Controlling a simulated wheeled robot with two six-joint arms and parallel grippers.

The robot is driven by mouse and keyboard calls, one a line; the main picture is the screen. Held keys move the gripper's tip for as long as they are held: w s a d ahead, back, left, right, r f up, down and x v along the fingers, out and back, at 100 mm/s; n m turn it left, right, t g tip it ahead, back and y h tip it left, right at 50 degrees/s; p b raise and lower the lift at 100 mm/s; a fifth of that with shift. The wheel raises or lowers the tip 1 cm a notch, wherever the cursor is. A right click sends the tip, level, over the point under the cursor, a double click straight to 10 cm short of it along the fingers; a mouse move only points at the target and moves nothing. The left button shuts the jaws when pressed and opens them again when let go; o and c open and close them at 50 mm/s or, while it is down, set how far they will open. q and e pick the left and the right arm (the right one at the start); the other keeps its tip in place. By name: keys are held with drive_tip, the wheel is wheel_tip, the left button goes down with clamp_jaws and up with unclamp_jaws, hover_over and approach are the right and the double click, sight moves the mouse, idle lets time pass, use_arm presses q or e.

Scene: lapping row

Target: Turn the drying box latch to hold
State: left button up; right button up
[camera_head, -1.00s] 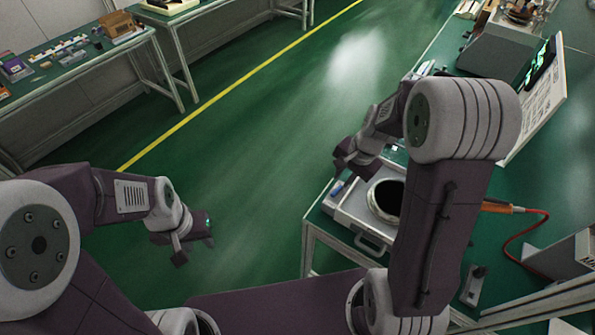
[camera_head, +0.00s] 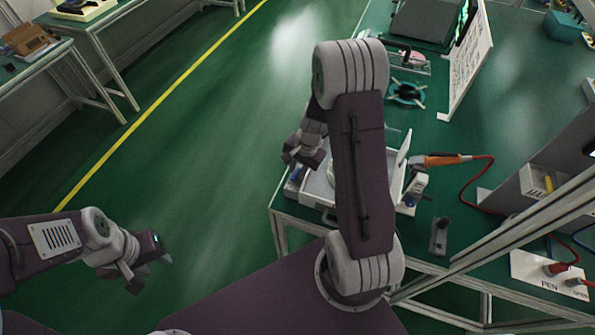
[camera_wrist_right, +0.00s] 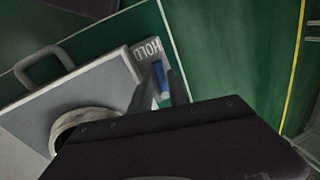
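The drying box (camera_head: 317,191) is a pale grey case on the green bench, partly hidden behind my right arm. In the right wrist view its grey top (camera_wrist_right: 75,88) shows a carrying handle and a round metal rim. A HOLD label (camera_wrist_right: 149,49) lies by its corner. The blue latch (camera_wrist_right: 161,77) is beside the label, between the fingers of my right gripper (camera_wrist_right: 160,92). The fingers look apart; contact with the latch cannot be made out. In the head view my right gripper (camera_head: 303,158) is above the box's left edge. My left gripper (camera_head: 148,272) is open and empty over the floor.
An orange-handled tool (camera_head: 440,160) with a red cable lies right of the box. A small grey device (camera_head: 439,237) is near the bench's front edge. A white sign board (camera_head: 467,62) stands behind. The green floor (camera_head: 210,150) to the left is clear.

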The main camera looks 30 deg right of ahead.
drive_tip(key=shift+f, duration=0.3)
clamp_jaws()
drive_tip(key=shift+d+f+n+b, duration=0.15)
drive_tip(key=shift+n+b, duration=0.45)
drive_tip(key=shift+b, duration=0.05)
drive_tip(key=shift+s+n, duration=0.1)
drive_tip(key=shift+n, duration=0.2)
drive_tip(key=shift+r, duration=0.2)
unclamp_jaws()
